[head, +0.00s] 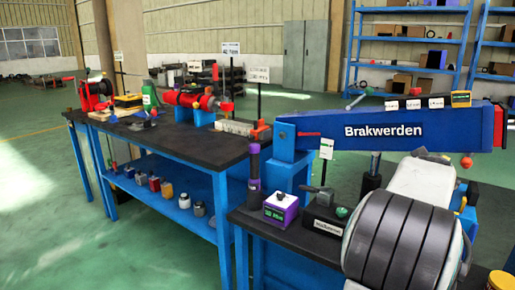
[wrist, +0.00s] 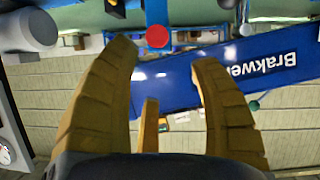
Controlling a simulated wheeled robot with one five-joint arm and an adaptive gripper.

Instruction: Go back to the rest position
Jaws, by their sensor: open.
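My gripper (wrist: 165,50) shows in the wrist view with its two ochre fingers spread apart and nothing held between them. A short ochre piece stands between them lower down. Beyond the fingers is the blue crane beam (wrist: 172,80) marked "Brakwerden", seen upside down, with a red knob (wrist: 157,37) by it. In the head view the same blue beam (head: 400,128) runs across the right side, with a red ball (head: 466,162) hanging under its right end. My dark ribbed arm covers the lower right, in front of the stand, and my fingers are mostly hidden there.
A long black-topped workbench (head: 165,142) with machines and small bottles on its lower shelf stands left of centre. A nearer black table (head: 290,240) carries a purple block (head: 281,208) and a dark box (head: 325,214). Blue shelving (head: 410,70) is behind. Green floor at left is clear.

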